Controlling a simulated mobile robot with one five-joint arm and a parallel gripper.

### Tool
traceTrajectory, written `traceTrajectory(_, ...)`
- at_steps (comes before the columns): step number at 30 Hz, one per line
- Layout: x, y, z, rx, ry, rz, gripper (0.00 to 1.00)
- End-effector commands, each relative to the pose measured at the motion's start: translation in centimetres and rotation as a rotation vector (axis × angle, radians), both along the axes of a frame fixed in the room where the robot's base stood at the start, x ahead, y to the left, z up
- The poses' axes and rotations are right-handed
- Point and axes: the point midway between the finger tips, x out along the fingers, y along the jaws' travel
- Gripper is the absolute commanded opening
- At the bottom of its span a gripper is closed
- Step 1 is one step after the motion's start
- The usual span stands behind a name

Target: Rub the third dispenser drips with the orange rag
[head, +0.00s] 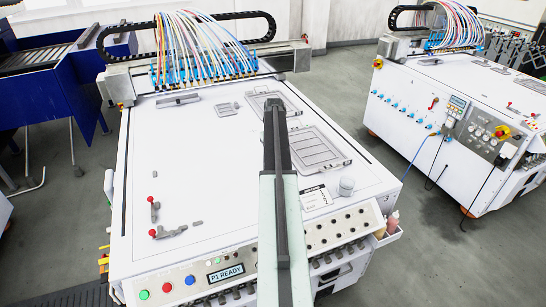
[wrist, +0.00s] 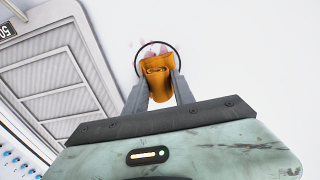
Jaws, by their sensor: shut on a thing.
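My gripper (wrist: 158,88) is shut on the folded orange rag (wrist: 157,65) in the wrist view. Faint pink drips (wrist: 150,48) show on the white bed just past the rag's far edge. A thin dark ring (wrist: 179,55) surrounds the drips and the rag's end. The rag hides part of the ring and perhaps more of the drips. I cannot tell whether the rag touches the bed. In the head view my arm covers the gripper, the rag and the drips. The row of dispenser nozzles (head: 205,68) with coloured tubes stands at the bed's far end.
The white bed (head: 200,140) is mostly clear on its left. A grey framed panel (head: 318,147) lies right of my arm; a grey panel also shows left in the wrist view (wrist: 65,72). A small grey jar (head: 346,187) and red-knobbed clamps (head: 154,210) stand nearer.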

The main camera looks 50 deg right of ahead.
Motion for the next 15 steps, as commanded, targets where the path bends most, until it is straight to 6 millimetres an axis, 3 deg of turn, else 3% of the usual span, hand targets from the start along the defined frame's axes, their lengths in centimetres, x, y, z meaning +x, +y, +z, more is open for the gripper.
traceTrajectory(9, -2.9, 1.7, 0.1, 0.002, 0.006, -0.002, 0.00)
traceTrajectory(15, -3.1, 1.8, 0.1, 0.002, 0.005, -0.001, 0.00)
